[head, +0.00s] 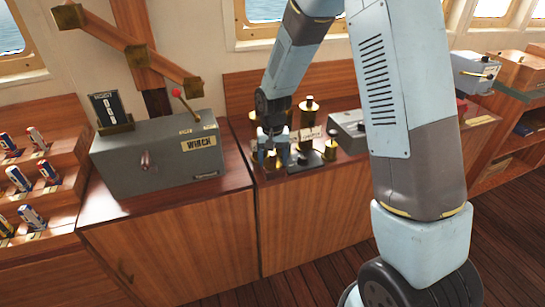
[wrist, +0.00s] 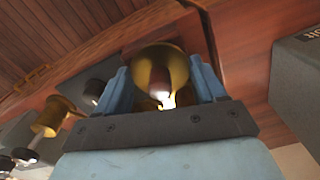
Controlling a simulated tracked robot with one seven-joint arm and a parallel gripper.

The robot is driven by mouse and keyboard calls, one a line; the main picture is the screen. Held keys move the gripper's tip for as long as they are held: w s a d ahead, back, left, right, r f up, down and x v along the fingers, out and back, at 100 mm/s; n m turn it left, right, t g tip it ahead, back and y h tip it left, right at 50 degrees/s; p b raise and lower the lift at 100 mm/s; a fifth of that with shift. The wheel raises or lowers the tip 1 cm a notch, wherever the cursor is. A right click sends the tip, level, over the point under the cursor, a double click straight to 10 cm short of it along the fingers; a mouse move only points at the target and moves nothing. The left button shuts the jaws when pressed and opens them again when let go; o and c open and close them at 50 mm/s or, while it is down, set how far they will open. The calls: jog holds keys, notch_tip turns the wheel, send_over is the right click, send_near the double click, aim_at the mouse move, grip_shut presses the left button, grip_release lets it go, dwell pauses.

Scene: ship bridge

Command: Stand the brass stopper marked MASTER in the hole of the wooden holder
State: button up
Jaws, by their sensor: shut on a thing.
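My gripper (head: 272,150) is low over the counter in the head view. In the wrist view its two blue fingers (wrist: 163,95) are shut on a brass stopper (wrist: 148,62), whose round brass end shows between them. No marking on it can be read, so I cannot tell if it says MASTER. Other brass stoppers stand nearby, one at the back (head: 309,113) and one at the front right (head: 331,150). One also shows at the left in the wrist view (wrist: 48,120). I cannot make out the wooden holder's hole; the gripper may hide it.
A grey WINCH box (head: 160,155) with a red-tipped lever stands left of the gripper. A small sign (head: 306,134) and a grey box (head: 347,130) are to the right. The wooden counter's front edge (head: 290,178) is close. My arm covers much of the right side.

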jog(key=o, duration=1.2)
jog(key=shift+r, duration=0.1)
notch_tip(320, 180, up, 14)
jog(key=shift+f, duration=0.25)
jog(key=s+d+r+t, duration=0.4)
jog(key=s+d+r, duration=1.1)
jog(key=s+r, duration=0.15)
jog(key=shift+t, duration=0.8)
jog(key=s+d, duration=0.1)
jog(key=s, duration=0.2)
jog(key=s+d, duration=0.1)
jog(key=s, duration=0.2)
jog(key=s+d, duration=0.1)
jog(key=s, duration=0.2)
jog(key=shift+d+r, duration=0.15)
jog(key=shift+d, duration=0.1)
